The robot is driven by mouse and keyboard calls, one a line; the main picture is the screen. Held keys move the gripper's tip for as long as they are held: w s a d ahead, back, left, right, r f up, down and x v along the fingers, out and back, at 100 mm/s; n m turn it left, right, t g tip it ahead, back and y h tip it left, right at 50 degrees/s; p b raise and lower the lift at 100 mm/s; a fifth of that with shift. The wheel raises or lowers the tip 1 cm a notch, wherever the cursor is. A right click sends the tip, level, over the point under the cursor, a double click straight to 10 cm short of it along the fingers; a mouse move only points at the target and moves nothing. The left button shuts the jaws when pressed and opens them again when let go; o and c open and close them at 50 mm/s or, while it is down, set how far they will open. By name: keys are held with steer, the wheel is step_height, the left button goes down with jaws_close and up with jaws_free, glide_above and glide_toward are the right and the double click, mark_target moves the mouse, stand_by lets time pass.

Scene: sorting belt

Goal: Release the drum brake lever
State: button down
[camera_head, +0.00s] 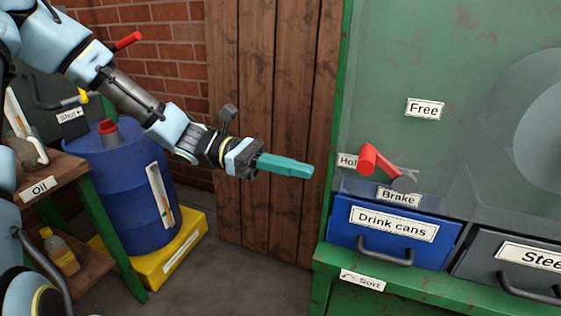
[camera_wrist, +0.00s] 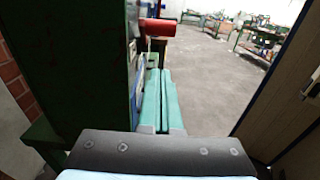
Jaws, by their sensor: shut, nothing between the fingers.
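The brake lever (camera_head: 370,160) has a red grip and a grey arm on a pivot above the "Brake" label (camera_head: 399,197). Its grip lies at the left, partly covering the "Hold" label (camera_head: 347,160). The "Free" label (camera_head: 425,108) is higher up on the green panel. My gripper (camera_head: 311,171) has teal fingers, shut and empty, in front of the wooden door. In the head view its tips are left of the red grip and apart from it. In the wrist view a red cylinder, apparently the grip (camera_wrist: 160,27), shows just beyond the fingertips (camera_wrist: 158,72).
A blue drawer marked "Drink cans" (camera_head: 399,235) and a grey drawer (camera_head: 515,268) sit below the lever. A green frame post (camera_head: 340,100) borders the panel. A blue drum (camera_head: 118,185) on a yellow base (camera_head: 172,258) and an oil shelf (camera_head: 55,175) stand left.

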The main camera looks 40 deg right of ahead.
steer(key=s+d+r, duration=0.2)
steer(key=s+d, duration=0.1)
steer(key=s, duration=0.3)
steer(key=shift+d+r+p, duration=0.3)
steer(key=shift+d+p, duration=0.1)
steer(key=shift+r, duration=0.1)
